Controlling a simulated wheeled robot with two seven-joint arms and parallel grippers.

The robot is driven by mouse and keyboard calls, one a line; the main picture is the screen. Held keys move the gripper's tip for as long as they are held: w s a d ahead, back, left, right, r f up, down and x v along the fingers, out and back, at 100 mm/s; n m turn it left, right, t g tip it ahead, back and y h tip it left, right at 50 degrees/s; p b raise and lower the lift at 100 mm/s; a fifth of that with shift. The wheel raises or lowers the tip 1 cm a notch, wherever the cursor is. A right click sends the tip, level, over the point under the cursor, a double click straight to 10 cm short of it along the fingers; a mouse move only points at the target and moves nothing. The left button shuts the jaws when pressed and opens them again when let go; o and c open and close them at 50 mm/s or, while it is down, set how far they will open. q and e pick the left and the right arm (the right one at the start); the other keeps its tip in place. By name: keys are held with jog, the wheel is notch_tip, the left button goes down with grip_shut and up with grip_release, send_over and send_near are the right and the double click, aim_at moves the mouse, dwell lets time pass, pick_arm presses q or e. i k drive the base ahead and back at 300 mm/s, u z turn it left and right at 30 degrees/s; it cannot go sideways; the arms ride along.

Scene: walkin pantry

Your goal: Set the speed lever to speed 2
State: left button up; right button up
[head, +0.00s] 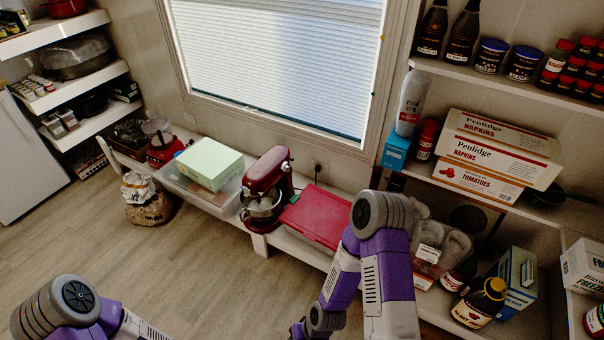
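A red stand mixer (266,172) with a metal bowl (262,206) stands on the low white bench below the window. Its speed lever is too small to make out in the head view. My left arm shows only at the bottom left corner, and its gripper is out of view. My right arm reaches in at the lower middle, in front of the bench, and bends down to the bottom edge. Its gripper is out of view too. Both visible arm parts are apart from the mixer in the picture.
A flat red box (317,215) lies just right of the mixer. A pale green box (209,163) sits on a clear bin to its left. A red food processor (162,143) stands further left. Loaded shelves fill the right side. The wooden floor (150,245) in front is mostly clear.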

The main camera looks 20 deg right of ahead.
aim_at(287, 168)
jog(key=u, duration=0.55)
jog(key=i, duration=1.75)
jog(key=z, duration=1.25)
jog(key=i, duration=0.75)
jog(key=z, duration=0.1)
